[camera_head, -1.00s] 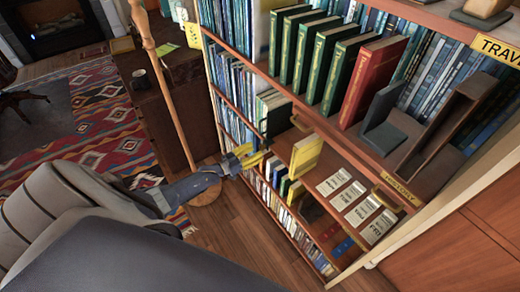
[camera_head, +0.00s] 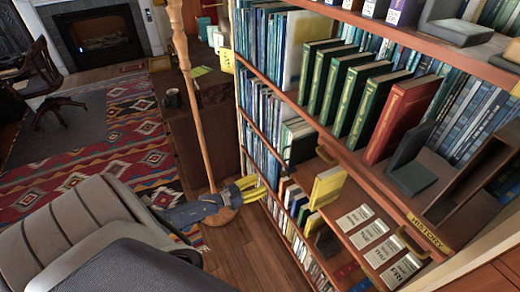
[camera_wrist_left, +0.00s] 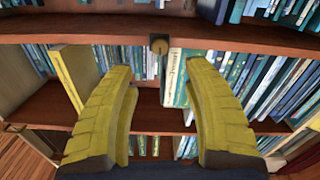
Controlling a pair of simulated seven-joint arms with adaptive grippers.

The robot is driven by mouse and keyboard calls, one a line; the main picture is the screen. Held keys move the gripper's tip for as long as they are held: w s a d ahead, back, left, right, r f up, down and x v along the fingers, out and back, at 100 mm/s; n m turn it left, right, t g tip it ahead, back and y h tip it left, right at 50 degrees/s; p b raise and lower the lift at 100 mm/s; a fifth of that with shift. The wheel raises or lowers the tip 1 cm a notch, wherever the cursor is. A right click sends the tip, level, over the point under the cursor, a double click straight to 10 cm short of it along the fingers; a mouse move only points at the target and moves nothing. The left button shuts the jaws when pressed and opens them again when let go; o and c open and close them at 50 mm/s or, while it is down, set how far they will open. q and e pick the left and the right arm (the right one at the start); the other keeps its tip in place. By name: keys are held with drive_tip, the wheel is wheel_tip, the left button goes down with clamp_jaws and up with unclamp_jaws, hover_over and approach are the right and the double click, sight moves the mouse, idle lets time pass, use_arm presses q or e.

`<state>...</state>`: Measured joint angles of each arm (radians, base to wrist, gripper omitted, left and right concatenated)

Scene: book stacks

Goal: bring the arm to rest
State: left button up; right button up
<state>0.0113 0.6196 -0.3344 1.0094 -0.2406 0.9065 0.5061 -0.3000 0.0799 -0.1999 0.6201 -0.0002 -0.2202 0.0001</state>
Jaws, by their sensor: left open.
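My left gripper (camera_head: 250,188) is open and empty, with its yellow fingers pointing toward the bookcase. It hangs in front of the lower shelves, left of the yellow book (camera_head: 327,185) and apart from it in the head view. In the left wrist view the two fingers (camera_wrist_left: 160,78) are spread wide, with nothing between them but the shelf behind. The yellow book also shows in the left wrist view (camera_wrist_left: 75,70), standing on a shelf beyond the left finger. My right gripper is not in view.
The bookcase holds green books (camera_head: 345,85), a red book (camera_head: 400,115) and a grey bookend (camera_head: 410,165). White day cards (camera_head: 370,235) lie on a lower shelf. A wooden pole (camera_head: 190,100) stands behind my left gripper. The wooden floor (camera_head: 245,255) below is clear.

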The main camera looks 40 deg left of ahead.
use_arm(q)
drive_tip(key=shift+f, duration=0.1)
drive_tip(key=s+a+f+m+g+y, duration=0.1)
drive_tip(key=s+a+f+g+y, duration=0.2)
drive_tip(key=f, duration=0.7)
drive_tip(key=s+a+f+m+g+y, duration=0.1)
drive_tip(key=s+f+g+y, duration=0.25)
drive_tip(key=s+f, duration=0.45)
drive_tip(key=s+d+f+g+y, duration=0.2)
drive_tip(key=s+d+f+g, duration=0.25)
drive_tip(key=s+f, duration=1)
drive_tip(key=s+d+f+g, duration=0.2)
drive_tip(key=s+d+f, duration=0.2)
drive_tip(key=s+d, duration=0.5)
drive_tip(key=s+d+f+n+g+h, duration=0.1)
drive_tip(key=s+d+f, duration=0.3)
drive_tip(key=s+d, duration=0.5)
drive_tip(key=s+g, duration=0.1)
drive_tip(key=s, duration=0.6)
drive_tip(key=shift+d, duration=0.35)
